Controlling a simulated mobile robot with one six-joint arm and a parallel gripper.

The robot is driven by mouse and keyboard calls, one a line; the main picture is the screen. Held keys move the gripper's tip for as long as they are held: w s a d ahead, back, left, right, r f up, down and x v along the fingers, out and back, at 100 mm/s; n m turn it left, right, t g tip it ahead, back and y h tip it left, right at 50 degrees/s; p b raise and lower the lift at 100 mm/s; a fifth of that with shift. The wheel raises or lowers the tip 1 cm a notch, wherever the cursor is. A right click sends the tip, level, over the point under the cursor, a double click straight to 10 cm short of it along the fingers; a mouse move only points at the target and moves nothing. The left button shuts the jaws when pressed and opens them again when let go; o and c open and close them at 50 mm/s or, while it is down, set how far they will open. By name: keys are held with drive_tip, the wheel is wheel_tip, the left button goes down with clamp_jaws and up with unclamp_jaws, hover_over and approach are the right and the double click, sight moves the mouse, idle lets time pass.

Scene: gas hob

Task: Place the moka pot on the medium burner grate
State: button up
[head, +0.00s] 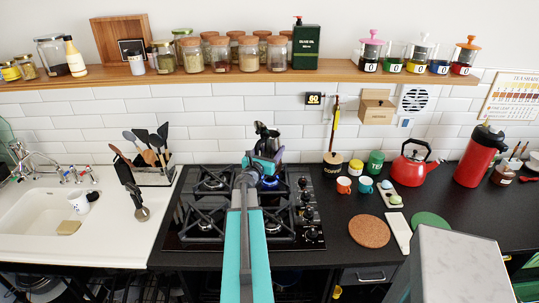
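The dark, metallic moka pot (266,137) is upright in front of the tiled wall, above the back part of the hob. The pot looks raised above the grates. The black gas hob (178,240) has several burners with grates. A blue glow (271,182) shows at the back right burner grate, just below my gripper. My arm hides part of the hob's middle. I cannot tell which grate is the medium one.
Utensils stand in a holder (155,177) left of the hob, beside the sink (28,208). Mugs, a red kettle (410,165) and a cork mat (369,231) are to the right. A shelf of jars (200,78) runs above. The front left grate (205,221) is clear.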

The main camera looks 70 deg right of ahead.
drive_tip(key=shift+f+b, duration=0.3)
drive_tip(key=shift+f, duration=0.65)
drive_tip(key=shift+w+f, duration=0.1)
drive_tip(key=shift+f, duration=0.05)
drive_tip(key=shift+f, duration=0.1)
drive_tip(key=o, duration=2)
drive_tip(key=shift+o, duration=0.2)
drive_tip(key=shift+a, duration=0.1)
drive_tip(key=a+b, duration=0.3)
drive_tip(key=a, duration=0.9)
